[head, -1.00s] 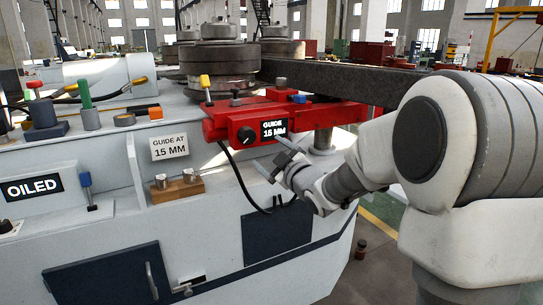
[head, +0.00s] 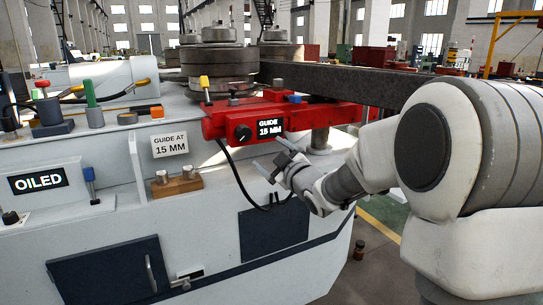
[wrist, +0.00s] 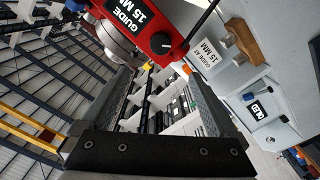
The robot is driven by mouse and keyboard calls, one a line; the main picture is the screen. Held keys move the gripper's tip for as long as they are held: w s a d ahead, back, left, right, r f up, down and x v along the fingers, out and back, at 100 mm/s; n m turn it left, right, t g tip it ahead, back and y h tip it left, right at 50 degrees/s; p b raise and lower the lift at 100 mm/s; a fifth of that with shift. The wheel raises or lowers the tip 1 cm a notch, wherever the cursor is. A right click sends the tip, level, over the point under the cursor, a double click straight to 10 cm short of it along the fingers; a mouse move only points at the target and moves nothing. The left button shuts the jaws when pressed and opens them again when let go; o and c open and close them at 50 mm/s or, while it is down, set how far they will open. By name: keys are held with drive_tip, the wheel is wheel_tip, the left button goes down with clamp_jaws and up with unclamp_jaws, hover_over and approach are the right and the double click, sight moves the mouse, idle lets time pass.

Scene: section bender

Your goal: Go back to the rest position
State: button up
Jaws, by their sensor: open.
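My gripper (head: 268,168) is open and empty in the head view. It hangs in free air in front of the machine, just below the red guide block (head: 255,118). The block carries a black display reading "GUIDE 15 MM" (head: 270,127) and a black knob (head: 243,133). In the wrist view the two fingers (wrist: 165,95) stand wide apart with nothing between them. The red guide block (wrist: 155,32) shows at the top of that view, upside down, beyond the fingers. My arm reaches in from the right of the head view.
The grey machine body (head: 215,240) fills the left and middle. A wooden block with two metal pins (head: 177,186) sits on its ledge, near an "OILED" sign (head: 38,181). A dark beam (head: 350,84) runs right from the rollers. Open floor lies at lower right.

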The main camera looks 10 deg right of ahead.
idle(0.3)
drive_tip(key=s+d+f+m+g+h, duration=0.15)
drive_tip(key=s+m+g, duration=0.25)
drive_tip(key=s, duration=0.8)
drive_tip(key=s+d+f+m+g+h, duration=0.1)
drive_tip(key=s+f+m+g+h, duration=0.2)
drive_tip(key=s, duration=1)
drive_tip(key=s+d+f+m+g+h, duration=0.1)
drive_tip(key=s+f+m+g, duration=0.25)
drive_tip(key=s, duration=0.85)
wheel_tip(320, 180, up, 20)
drive_tip(key=s+m+g+p, duration=0.1)
drive_tip(key=p, duration=1.8)
drive_tip(key=shift+s+a+f, duration=0.2)
drive_tip(key=shift+s, duration=0.1)
